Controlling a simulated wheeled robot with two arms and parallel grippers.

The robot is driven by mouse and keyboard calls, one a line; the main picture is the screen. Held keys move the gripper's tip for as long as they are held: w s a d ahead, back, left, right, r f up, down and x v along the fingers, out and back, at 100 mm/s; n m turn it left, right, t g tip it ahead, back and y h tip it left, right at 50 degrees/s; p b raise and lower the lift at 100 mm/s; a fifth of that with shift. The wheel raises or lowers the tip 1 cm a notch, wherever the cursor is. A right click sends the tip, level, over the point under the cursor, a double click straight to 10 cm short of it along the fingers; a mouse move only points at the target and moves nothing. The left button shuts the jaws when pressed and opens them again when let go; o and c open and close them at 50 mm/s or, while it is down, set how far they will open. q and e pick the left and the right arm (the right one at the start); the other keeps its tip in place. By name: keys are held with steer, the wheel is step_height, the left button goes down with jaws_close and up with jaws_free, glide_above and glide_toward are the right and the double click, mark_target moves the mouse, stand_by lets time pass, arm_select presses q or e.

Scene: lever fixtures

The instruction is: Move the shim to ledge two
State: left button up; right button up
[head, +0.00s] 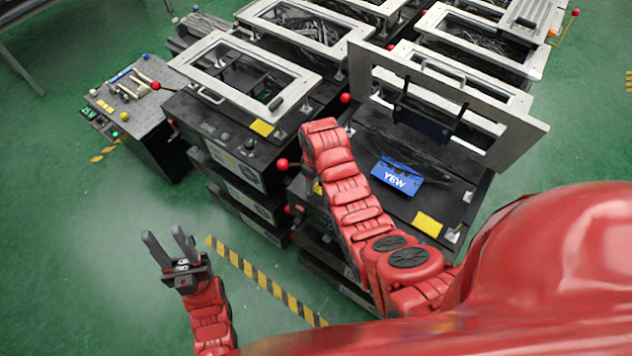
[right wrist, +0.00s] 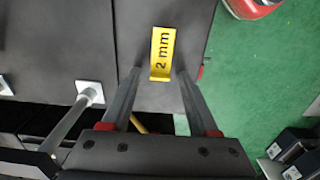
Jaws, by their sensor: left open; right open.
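A yellow shim marked "2 mm" (right wrist: 163,50) shows in the right wrist view on a dark flat surface near its edge. My right gripper (right wrist: 160,73) is open, its two fingertips on either side of the shim's lower end. I see no contact. In the head view my right gripper is hidden behind its own arm. Yellow pieces there sit on the left fixture (head: 262,128) and the right fixture (head: 427,224); I cannot tell which is the shim, or which ledge is ledge two. My left gripper (head: 168,240) is open and empty over the green floor.
Black fixtures with pale frames (head: 245,80) stand close together. A raised frame (head: 455,100) stands over the right fixture, which bears a blue YEW block (head: 396,176). Red-knobbed levers (head: 282,164) stick out between fixtures. A small tool bench (head: 130,95) is at left. Floor at lower left is free.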

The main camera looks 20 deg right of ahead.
mark_target(316, 184)
steer(key=shift+r, duration=0.35)
step_height(316, 184, up, 5)
steer(key=shift+w+r+b, duration=0.1)
steer(key=shift+r+b, duration=0.1)
steer(key=shift+b, duration=0.25)
step_height(316, 184, up, 6)
steer(key=p, duration=0.6)
steer(key=shift+f, duration=0.1)
